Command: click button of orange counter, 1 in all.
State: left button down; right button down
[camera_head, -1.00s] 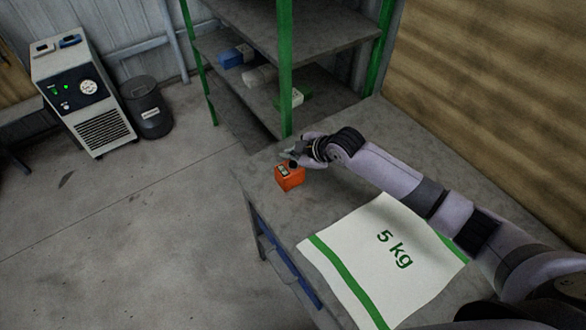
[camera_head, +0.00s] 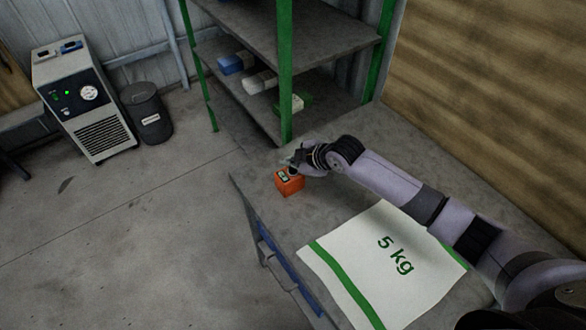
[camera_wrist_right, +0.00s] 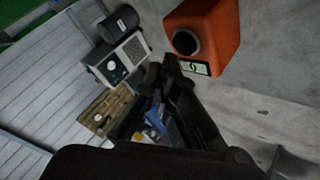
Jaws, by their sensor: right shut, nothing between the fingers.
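The orange counter (camera_head: 289,184) is a small box standing on the grey table, near its far left end. In the right wrist view the counter (camera_wrist_right: 222,24) shows a round dark button (camera_wrist_right: 186,42) and a small display (camera_wrist_right: 194,67). My right gripper (camera_head: 291,165) is shut and empty, just behind and above the counter's top. In the right wrist view its fingertips (camera_wrist_right: 163,72) are close to the button and display; I cannot tell whether they touch. My left gripper is not in view.
A white sack marked 5 kg (camera_head: 350,235) lies flat on the table (camera_head: 330,200) in front of the counter. A green-posted shelf (camera_head: 285,70) rises behind. A grey machine (camera_head: 82,100) and a dark bin (camera_head: 147,113) stand on the floor at left.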

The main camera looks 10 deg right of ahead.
aim_at(292, 171)
dwell(0.5)
jog(key=shift+f, duration=0.4)
jog(key=shift+f+b, duration=0.5)
jog(key=shift+f, duration=0.15)
dwell(0.5)
jog(key=shift+s+r, duration=0.1)
jog(key=shift+r+p, duration=0.9)
jog(key=shift+r, duration=0.1)
notch_tip(292, 171, up, 5)
jog(key=p, duration=0.4)
jog(key=shift+p, duration=0.35)
